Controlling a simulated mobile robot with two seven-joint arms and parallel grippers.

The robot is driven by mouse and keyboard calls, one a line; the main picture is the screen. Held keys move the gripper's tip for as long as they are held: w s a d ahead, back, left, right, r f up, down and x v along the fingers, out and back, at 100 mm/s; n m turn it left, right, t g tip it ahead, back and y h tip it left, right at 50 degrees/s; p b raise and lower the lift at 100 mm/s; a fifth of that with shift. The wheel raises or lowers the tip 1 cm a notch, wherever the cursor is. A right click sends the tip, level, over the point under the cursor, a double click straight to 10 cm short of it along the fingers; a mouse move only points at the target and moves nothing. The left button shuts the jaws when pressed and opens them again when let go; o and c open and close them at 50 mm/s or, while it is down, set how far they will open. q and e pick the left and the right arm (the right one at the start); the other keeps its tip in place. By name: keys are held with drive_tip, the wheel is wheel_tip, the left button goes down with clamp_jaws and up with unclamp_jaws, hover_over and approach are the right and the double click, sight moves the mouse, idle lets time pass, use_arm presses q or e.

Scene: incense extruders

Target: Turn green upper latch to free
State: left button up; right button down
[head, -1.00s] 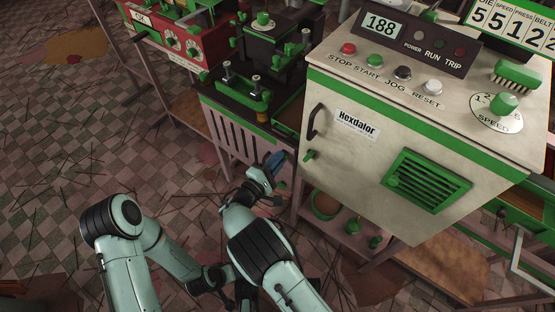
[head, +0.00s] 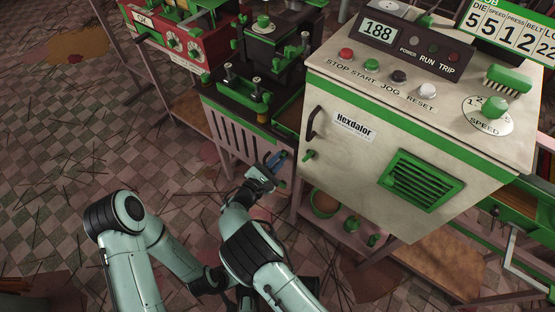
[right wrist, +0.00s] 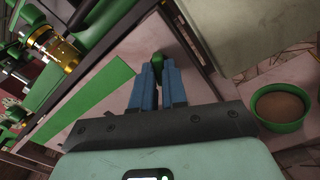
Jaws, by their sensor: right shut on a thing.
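My right gripper (head: 279,156) is at the lower front of the dark machine, just left of the white cabinet. In the right wrist view its blue fingers (right wrist: 158,84) are closed around a small dark green knob-like piece (right wrist: 157,62), which seems to be the latch. The fingers hide most of it, so its turn angle cannot be told. Another green latch-like handle (head: 309,155) sits on the white cabinet door (head: 365,165), below the black door handle, apart from my gripper. My left gripper is not in view.
The white cabinet stands close to the right of my right gripper. A green-rimmed bowl (head: 325,203) of brown material is on the low shelf; it also shows in the right wrist view (right wrist: 280,107). A brass fitting (right wrist: 55,50) is at upper left there. The checkered floor at left is open.

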idle(0.5)
drive_tip(key=c, duration=1.2)
unclamp_jaws()
drive_tip(key=shift+o, duration=0.2)
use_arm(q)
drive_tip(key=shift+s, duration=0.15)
use_arm(e)
drive_tip(key=shift+s, duration=0.1)
